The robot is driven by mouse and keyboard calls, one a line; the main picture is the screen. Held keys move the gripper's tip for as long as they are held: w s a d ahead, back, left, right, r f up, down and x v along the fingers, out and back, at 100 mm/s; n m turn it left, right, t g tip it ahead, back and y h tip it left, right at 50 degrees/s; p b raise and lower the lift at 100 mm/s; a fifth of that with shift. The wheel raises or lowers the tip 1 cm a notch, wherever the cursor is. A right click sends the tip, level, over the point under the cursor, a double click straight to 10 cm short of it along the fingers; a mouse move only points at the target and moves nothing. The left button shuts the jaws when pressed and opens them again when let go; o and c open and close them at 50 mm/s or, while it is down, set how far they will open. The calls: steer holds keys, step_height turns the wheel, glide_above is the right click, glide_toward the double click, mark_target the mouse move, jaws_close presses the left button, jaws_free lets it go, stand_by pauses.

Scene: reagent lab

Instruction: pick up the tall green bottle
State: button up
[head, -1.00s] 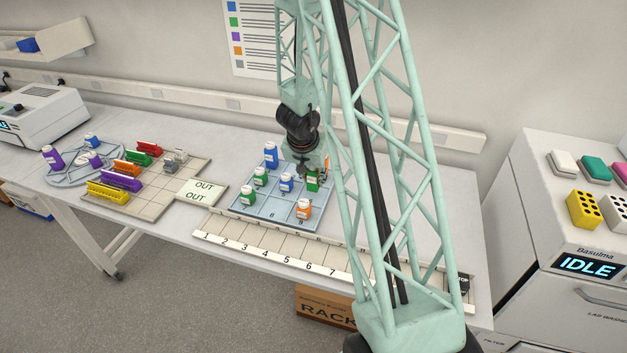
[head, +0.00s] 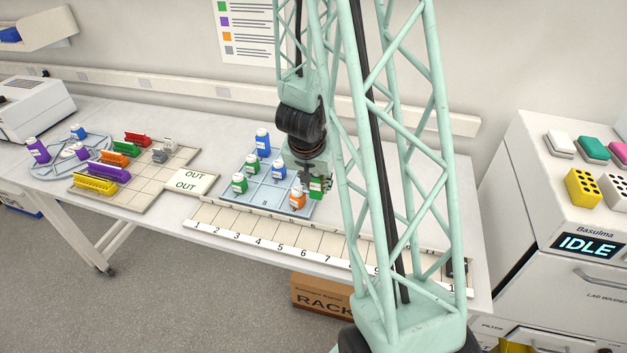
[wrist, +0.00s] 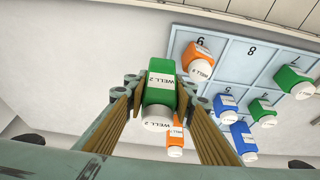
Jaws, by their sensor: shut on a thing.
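The tall green bottle (wrist: 160,84) has a white cap and a label reading WELL 2. My gripper (wrist: 160,98) is shut on it in the wrist view, one finger on each side. In the head view the green bottle (head: 316,190) hangs under my gripper (head: 318,183) at the tray's right edge, next to an orange bottle (head: 298,199). In the wrist view the bottle shows beside the pale blue numbered tray (wrist: 222,74), clear of its cells. Part of the bottle is hidden by the fingers.
The tray holds a tall blue bottle (head: 263,142), a short blue bottle (head: 279,170) and green bottles (head: 239,183). The wrist view shows another orange bottle (wrist: 175,142). A numbered strip (head: 260,240) runs along the bench front. Colored racks (head: 108,173) stand left.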

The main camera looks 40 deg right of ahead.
steer(key=shift+s+a, duration=0.4)
steer(key=shift+s, duration=0.35)
steer(key=shift+s+a+r+b, duration=0.1)
steer(key=shift+s+a+b, duration=0.2)
steer(key=shift+s+b, duration=0.4)
steer(key=shift+s+a+r+b, duration=0.1)
steer(key=shift+s+a+b, duration=0.2)
steer(key=shift+b, duration=0.55)
steer(key=shift+s, duration=0.1)
steer(key=shift+d, duration=0.15)
